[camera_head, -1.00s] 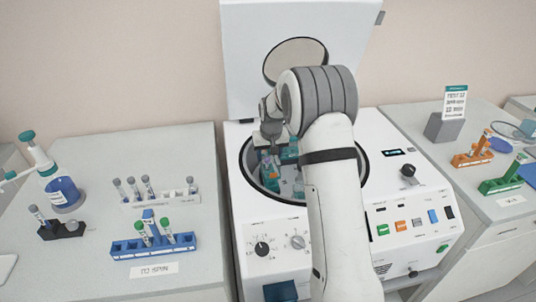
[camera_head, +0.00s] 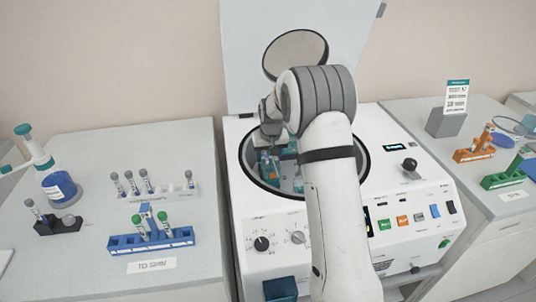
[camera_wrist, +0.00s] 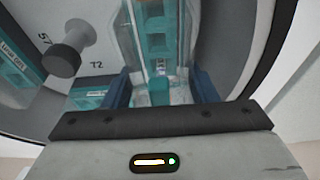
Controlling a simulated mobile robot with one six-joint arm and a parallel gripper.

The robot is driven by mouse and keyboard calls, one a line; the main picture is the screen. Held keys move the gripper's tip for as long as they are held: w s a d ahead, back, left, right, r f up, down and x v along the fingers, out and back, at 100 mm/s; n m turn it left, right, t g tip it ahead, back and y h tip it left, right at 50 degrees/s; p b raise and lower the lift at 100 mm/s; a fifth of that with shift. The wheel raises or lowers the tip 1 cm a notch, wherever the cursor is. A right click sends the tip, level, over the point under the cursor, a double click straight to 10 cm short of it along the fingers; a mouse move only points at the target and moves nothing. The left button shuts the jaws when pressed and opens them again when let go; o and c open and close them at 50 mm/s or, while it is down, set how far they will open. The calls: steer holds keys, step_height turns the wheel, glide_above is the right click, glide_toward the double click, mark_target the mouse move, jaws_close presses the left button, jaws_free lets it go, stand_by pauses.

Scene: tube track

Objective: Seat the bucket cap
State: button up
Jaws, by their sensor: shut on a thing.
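My gripper (camera_wrist: 160,92) is inside the open centrifuge bowl, its two blue fingers on either side of a clear cap (camera_wrist: 182,88) with a teal tab. It is shut on that cap. A teal bucket (camera_wrist: 155,42) with square openings shows directly beyond the cap in the wrist view. Whether the cap touches the bucket cannot be told. In the head view, my gripper (camera_head: 271,140) is partly hidden by my arm, with teal bucket parts (camera_head: 267,170) below it.
The rotor's grey hub knob (camera_wrist: 68,55) stands left of the fingers, near a "T2" mark. The bowl rim (camera_head: 243,165) surrounds the gripper closely. The centrifuge lid (camera_head: 245,60) is raised behind. A blue tube rack (camera_head: 180,238) stands on the left bench.

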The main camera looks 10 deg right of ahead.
steer(key=shift+f, duration=0.2)
stand_by(0.3)
steer(key=shift+b+x, duration=0.7)
steer(key=shift+x, duration=0.1)
steer(key=shift+s+f, duration=0.1)
steer(key=shift+s, duration=0.1)
steer(key=shift+f+b, duration=0.4)
steer(key=o, duration=1.1)
steer(key=shift+c, duration=0.2)
